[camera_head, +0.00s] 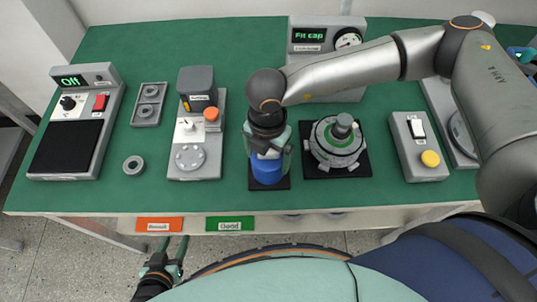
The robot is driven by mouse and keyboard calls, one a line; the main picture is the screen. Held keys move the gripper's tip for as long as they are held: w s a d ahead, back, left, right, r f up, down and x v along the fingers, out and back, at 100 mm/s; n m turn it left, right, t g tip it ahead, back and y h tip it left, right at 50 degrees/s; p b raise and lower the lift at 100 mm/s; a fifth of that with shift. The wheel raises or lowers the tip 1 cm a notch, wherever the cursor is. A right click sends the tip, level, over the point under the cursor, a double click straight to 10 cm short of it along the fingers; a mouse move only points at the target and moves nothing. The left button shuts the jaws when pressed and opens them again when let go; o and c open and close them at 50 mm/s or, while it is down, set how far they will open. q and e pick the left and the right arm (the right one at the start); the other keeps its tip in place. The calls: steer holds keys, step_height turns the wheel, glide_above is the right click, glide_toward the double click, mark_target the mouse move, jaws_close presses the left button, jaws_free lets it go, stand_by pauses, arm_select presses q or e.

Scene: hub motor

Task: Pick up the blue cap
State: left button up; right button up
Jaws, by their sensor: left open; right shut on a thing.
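The blue cap (267,169) is at the front middle of the green table, on or just above a small black pad (283,184). My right gripper (268,155) points down over it, shut on the cap from both sides. The fingers hide the cap's upper part, and I cannot tell whether it is clear of the pad. My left gripper (174,262) is low at the front left, below the table edge, open and empty.
A round hub motor (338,142) stands close right of the cap. A "Fit cap" display unit (312,36) is behind. A grey press-like machine (199,135) is to the left, with a grey ring (133,165) beyond. A switch box (418,146) is at right. Orange (159,225) and green (230,224) labels sit at the front.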

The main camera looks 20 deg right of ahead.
steer(key=c, duration=0.5)
steer(key=shift+c, duration=0.2)
steer(key=shift+r, duration=0.1)
